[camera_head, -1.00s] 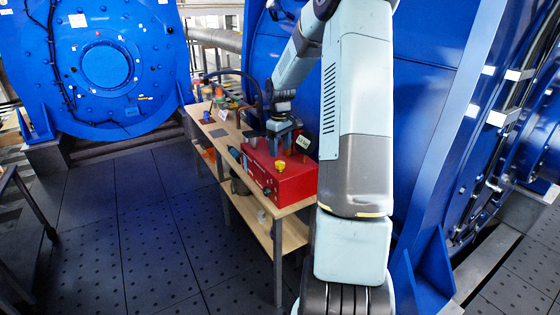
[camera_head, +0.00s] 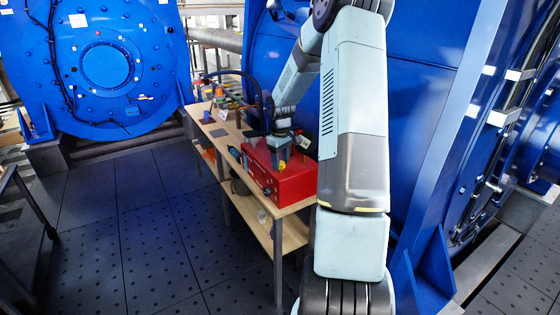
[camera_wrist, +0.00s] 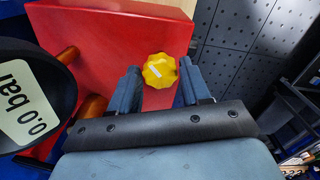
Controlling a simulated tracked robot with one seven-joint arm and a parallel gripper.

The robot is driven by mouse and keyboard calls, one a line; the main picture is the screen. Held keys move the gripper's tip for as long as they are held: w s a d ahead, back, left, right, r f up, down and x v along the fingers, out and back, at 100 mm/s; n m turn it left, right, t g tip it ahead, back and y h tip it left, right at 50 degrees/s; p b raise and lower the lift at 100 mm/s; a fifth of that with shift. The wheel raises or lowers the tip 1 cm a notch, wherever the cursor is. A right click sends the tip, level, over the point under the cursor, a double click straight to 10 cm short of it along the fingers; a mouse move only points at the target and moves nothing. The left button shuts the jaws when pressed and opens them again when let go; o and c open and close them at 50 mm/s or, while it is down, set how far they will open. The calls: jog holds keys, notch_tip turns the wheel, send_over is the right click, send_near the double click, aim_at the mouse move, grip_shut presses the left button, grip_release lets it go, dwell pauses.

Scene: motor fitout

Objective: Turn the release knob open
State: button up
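The release knob (camera_wrist: 160,71) is yellow with a scalloped rim and a white mark, on top of a red box (camera_wrist: 112,48). In the wrist view it shows between and just beyond the two fingertips of my gripper (camera_wrist: 158,84). My gripper is open, with one finger on each side of the knob and visible gaps. I cannot tell how far above the knob the fingers are. In the head view my gripper (camera_head: 279,158) is over the red box (camera_head: 290,184) on the workbench, and a bit of yellow shows by the fingers.
A gauge reading 0.0 bar (camera_wrist: 28,105) stands at the left in the wrist view, close to my gripper. The wooden workbench (camera_head: 221,131) holds cups and other small items at its far end. Large blue machines (camera_head: 105,65) stand around; the dark floor is clear.

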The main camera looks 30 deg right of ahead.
aim_at(281, 162)
jog(key=c, duration=0.7)
jog(key=shift+m, duration=1.5)
jog(key=o, duration=1.1)
jog(key=shift+r, duration=0.15)
jog(key=shift+r, duration=6.7)
